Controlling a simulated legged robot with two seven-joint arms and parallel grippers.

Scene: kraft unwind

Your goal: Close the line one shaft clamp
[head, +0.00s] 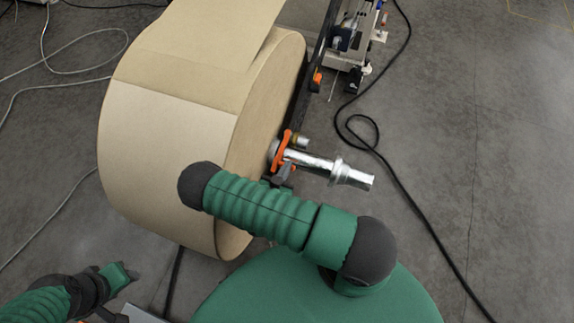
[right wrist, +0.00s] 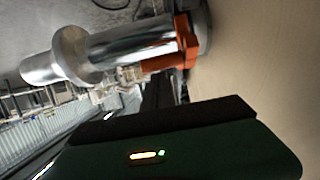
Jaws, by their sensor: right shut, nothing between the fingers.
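The shaft clamp's orange handle (head: 281,151) stands up at the shaft, beside the end face of the big kraft roll (head: 262,110). The bright metal shaft (head: 318,162) sticks out to the right, with a collar near its end. My right gripper (head: 281,179) is just below the clamp, mostly hidden by my right arm; it is shut and empty. In the right wrist view, the orange clamp (right wrist: 187,42) sits around the shaft (right wrist: 130,46), above and apart from the gripper's dark body (right wrist: 165,120). My left gripper (head: 122,275) is at lower left, its jaws unclear.
A black frame rail (head: 325,35) runs along the roll's right side, with a machine unit (head: 352,35) at the top. A black cable (head: 372,135) loops over the grey floor on the right. Pale cables lie at left. The floor at far right is mostly clear.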

